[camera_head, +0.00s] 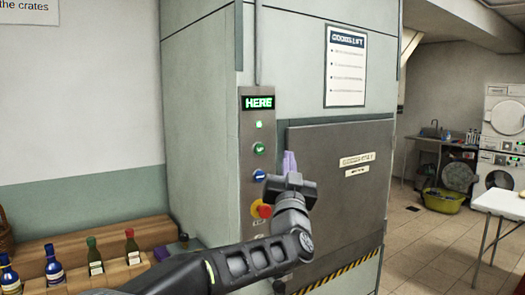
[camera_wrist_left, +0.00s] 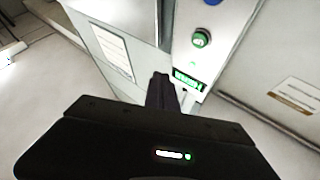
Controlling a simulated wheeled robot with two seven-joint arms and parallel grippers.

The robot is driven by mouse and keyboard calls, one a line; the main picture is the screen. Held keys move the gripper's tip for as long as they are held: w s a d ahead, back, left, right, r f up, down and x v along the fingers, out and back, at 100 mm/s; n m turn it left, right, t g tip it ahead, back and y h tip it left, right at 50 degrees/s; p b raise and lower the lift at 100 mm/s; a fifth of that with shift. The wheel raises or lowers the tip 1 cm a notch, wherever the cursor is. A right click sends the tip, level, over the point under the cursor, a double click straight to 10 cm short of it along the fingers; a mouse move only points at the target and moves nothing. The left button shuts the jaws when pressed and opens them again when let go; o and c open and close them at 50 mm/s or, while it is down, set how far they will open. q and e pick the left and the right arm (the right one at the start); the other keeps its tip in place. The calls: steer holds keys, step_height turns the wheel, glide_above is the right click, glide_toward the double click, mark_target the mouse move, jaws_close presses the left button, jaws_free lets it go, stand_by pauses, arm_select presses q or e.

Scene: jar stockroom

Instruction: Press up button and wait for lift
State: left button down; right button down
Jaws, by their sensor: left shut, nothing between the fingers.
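The lift's button panel (camera_head: 257,190) is a grey strip on the pale green lift housing. Its display (camera_head: 258,103) reads HERE in green, with a small green light below it. The green up button (camera_head: 259,149) sits above a blue button (camera_head: 258,175) and a red stop knob (camera_head: 261,210) on yellow. The grey lift door (camera_head: 340,205) looks shut. My left gripper (camera_head: 289,160) is shut and empty, in front of the door's left edge and right of the buttons. In the left wrist view its fingertips (camera_wrist_left: 162,92) appear near the lit display (camera_wrist_left: 188,80), below the green button (camera_wrist_left: 201,39).
A wooden shelf (camera_head: 90,258) with several bottles stands at the left. A notice (camera_head: 345,66) hangs above the door. At the right are a white table (camera_head: 500,203), a green-yellow tub (camera_head: 443,200) and stacked white machines (camera_head: 503,120). Tiled floor between them is open.

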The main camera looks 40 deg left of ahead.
mark_target(260, 149)
arm_select(q)
steer(key=shift+a, duration=0.1)
steer(key=shift+w+a+p, duration=0.25)
steer(key=shift+w+a, duration=0.2)
steer(key=shift+a, duration=0.95)
steer(key=shift+w+a+p, duration=0.25)
steer(key=shift+w+a, duration=0.15)
steer(key=shift+a, duration=0.95)
steer(key=shift+w+a+p, duration=0.25)
steer(key=shift+w+a, duration=0.2)
steer(key=shift+a, duration=0.95)
steer(key=shift+w+a, duration=0.1)
steer(key=shift+a, duration=0.3)
